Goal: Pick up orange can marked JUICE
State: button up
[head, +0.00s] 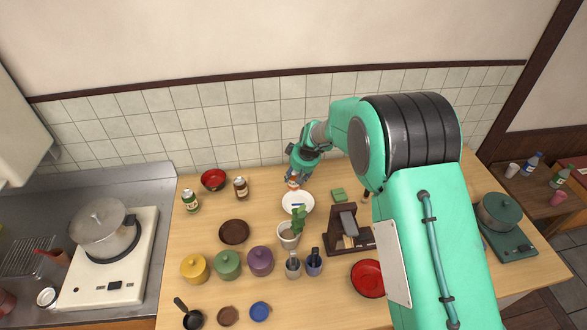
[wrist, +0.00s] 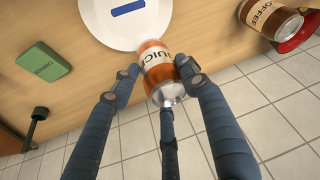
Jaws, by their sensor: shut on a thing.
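The orange can marked JUICE (wrist: 156,68) is between the fingers of my gripper (wrist: 160,82) in the wrist view. The fingers are shut on its sides, and its silver end faces the camera. In the head view my gripper (head: 293,180) is over the far part of the table, just behind a white plate, and a small orange part of the can (head: 292,184) shows beneath it. I cannot tell whether the can touches the table.
The white plate (head: 297,210) with a blue mark is right beside the can. A COFFEE can (head: 241,187), a red bowl (head: 213,179) and a green can (head: 190,200) stand to the left. A green box (head: 338,195) lies to the right. A potted plant (head: 290,236) stands nearer.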

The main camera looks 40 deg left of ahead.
jog(key=shift+s+d+r, duration=0.15)
jog(key=shift+s+d, duration=0.75)
jog(key=shift+d, duration=0.05)
jog(key=shift+s+d+r, duration=0.1)
jog(key=shift+s+d, duration=0.8)
jog(key=shift+d, duration=0.05)
jog(key=shift+s, duration=0.1)
